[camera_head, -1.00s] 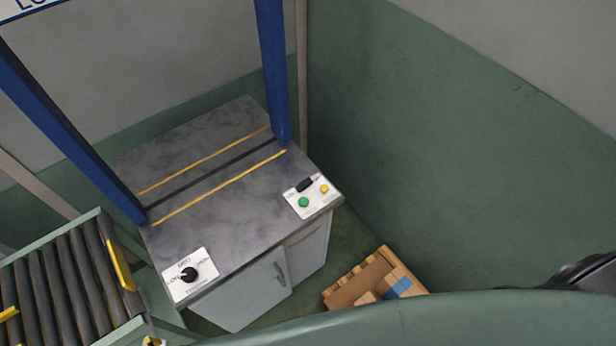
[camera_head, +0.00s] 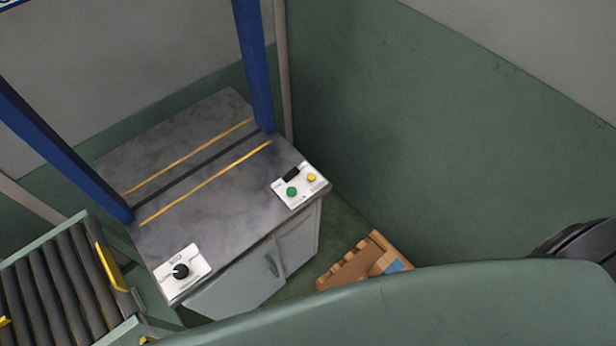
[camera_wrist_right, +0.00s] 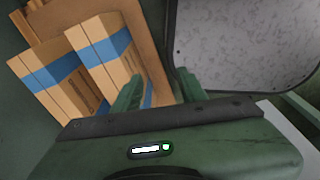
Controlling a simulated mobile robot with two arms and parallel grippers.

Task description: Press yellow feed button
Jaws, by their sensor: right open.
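The yellow button (camera_head: 312,178) sits on a white control panel (camera_head: 299,199) at the right front corner of the grey worktop. A green button (camera_head: 292,191) is to its left on the same panel, with a small black part (camera_head: 291,174) behind them. In the right wrist view my right gripper (camera_wrist_right: 160,90) is open, with its two green fingers apart and nothing seen between them. The buttons are not in the right wrist view. My left gripper is not in view.
A second panel with a black knob (camera_head: 180,271) is at the worktop's left front. A roller conveyor (camera_head: 60,285) stands at left. Blue posts (camera_head: 253,65) rise behind. A wooden crate (camera_head: 345,266) with blue-taped cartons (camera_wrist_right: 103,50) lies on the floor, near my right gripper in its view.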

